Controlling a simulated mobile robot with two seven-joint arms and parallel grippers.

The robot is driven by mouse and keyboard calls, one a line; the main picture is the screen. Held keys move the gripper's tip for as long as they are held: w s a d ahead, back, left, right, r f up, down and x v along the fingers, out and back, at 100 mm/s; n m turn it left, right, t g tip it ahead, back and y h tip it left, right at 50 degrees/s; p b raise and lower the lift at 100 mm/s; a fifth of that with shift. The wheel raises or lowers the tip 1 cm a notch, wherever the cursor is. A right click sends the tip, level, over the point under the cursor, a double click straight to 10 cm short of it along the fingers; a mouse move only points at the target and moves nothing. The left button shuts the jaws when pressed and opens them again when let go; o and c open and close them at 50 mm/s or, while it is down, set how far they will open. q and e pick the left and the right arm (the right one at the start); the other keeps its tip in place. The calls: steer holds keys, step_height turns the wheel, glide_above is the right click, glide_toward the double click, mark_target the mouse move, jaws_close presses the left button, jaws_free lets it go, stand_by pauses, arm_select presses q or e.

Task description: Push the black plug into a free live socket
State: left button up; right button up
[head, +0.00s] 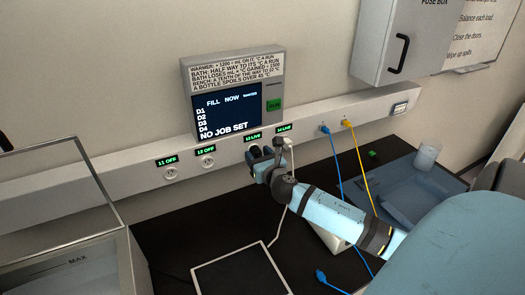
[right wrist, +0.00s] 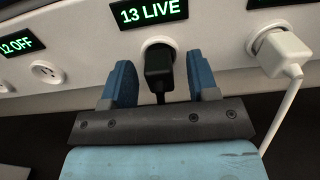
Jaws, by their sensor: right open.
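The black plug (right wrist: 158,65) sits at the socket (right wrist: 152,43) under the "13 LIVE" label (right wrist: 148,12) in the right wrist view. Its face meets the socket, and its black cable hangs down. I cannot tell how deep it sits. My right gripper (right wrist: 158,82) is open, with one blue finger on each side of the plug and gaps between. In the head view my right gripper (head: 262,160) is at the wall strip below the "13 LIVE" label (head: 252,136) and hides most of the plug there. My left gripper is not in view.
A white plug (right wrist: 285,52) fills the socket under "14 LIVE" (head: 284,127), its white cable running down to the bench. Sockets 11 (head: 171,173) and 12 (head: 207,161) are empty and labelled OFF. Blue (head: 325,129) and yellow (head: 347,123) cables plug in further right.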

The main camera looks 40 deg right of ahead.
steer(key=b+v, duration=0.3)
steer(key=v, duration=1.1)
stand_by(0.6)
